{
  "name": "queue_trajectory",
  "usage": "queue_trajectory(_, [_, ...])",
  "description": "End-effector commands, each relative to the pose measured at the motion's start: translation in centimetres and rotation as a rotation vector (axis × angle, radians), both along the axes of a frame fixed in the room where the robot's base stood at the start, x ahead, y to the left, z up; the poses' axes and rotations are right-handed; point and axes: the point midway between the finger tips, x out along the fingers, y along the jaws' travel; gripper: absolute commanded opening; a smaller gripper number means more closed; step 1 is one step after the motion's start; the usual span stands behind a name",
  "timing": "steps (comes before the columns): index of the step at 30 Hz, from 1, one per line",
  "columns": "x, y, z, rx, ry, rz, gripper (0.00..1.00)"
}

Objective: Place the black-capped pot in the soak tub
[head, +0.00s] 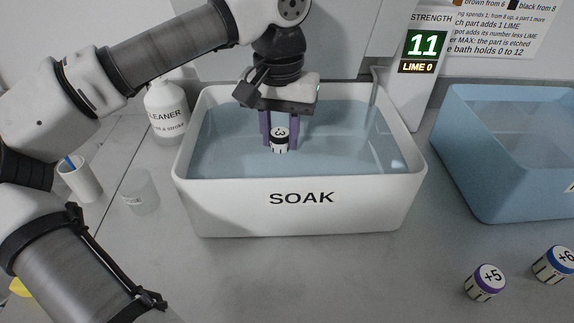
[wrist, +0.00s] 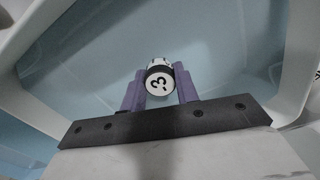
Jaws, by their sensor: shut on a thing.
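My gripper (head: 279,146) is shut on a small white pot (head: 279,136) with a black-rimmed cap, and holds it upright over the inside of the white soak tub (head: 301,213). The cap's white top bears a figure 3, which also shows in the wrist view (wrist: 158,82). The purple fingers (wrist: 160,92) sit on either side of the pot. The tub holds pale blue liquid and has SOAK on its front. I cannot tell whether the pot's lower end touches the liquid.
A blue tub (head: 505,150) stands at the right. Pots marked +5 (head: 485,282) and +6 (head: 553,265) stand at the front right. A cleaner bottle (head: 166,112), a glass beaker (head: 140,193) and a white cup (head: 80,180) stand left. A display (head: 424,45) reads 11, LIME 0.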

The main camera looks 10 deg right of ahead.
Motion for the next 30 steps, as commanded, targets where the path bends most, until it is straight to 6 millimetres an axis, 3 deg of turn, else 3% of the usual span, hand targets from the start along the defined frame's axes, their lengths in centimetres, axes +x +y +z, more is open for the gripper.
queue_trajectory(6, [-0.1,0.0,-4.0,-0.001,0.003,0.000,0.08])
queue_trajectory(19, [-0.1,0.0,-8.6,-0.001,0.003,0.000,0.08])
queue_trajectory(30, [-0.1,0.0,-9.4,-0.002,0.001,0.000,0.08])
